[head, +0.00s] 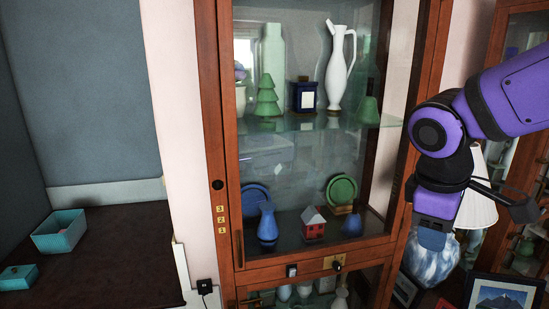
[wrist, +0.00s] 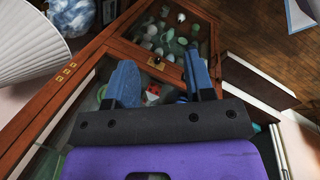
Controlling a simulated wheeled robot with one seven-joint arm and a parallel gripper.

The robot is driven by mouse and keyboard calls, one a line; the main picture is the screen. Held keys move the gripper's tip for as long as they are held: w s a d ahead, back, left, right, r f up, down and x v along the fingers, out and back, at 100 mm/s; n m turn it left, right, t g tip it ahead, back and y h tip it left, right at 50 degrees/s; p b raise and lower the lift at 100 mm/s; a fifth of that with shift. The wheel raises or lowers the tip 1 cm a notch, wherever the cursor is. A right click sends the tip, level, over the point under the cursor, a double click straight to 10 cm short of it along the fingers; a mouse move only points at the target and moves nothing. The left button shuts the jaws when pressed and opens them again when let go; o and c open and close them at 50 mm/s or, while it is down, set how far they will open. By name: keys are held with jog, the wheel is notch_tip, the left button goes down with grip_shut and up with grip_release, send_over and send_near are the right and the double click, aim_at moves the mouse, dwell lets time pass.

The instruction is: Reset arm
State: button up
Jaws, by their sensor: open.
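My gripper (wrist: 159,66) is open in the wrist view, its two blue fingers apart with nothing held between them. Beyond the fingers are the wooden curio cabinet (wrist: 68,95) and a small red house behind its glass (wrist: 152,96). In the head view my purple arm comes in from the right, and its end hangs in front of the cabinet's right side. The cabinet (head: 212,150) has a closed-looking glass front.
Shelves hold a white pitcher (head: 340,68), a green tree (head: 267,97), a blue vase (head: 267,224) and a red house (head: 313,224). At right are a lampshade (head: 478,195), a blue-white vase (head: 432,258) and a picture frame (head: 503,291). A teal box (head: 60,232) sits on the left dark surface.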

jog(key=s+d+r+m+t+y, duration=0.2)
jog(key=s+d+r+m+t, duration=0.2)
jog(key=s+r+m, duration=0.2)
jog(key=shift+s+d+r+m+y, duration=0.25)
jog(key=shift+s+m, duration=0.8)
jog(key=shift+m, duration=0.55)
jog(key=shift+f, duration=0.15)
jog(key=shift+c, duration=0.5)
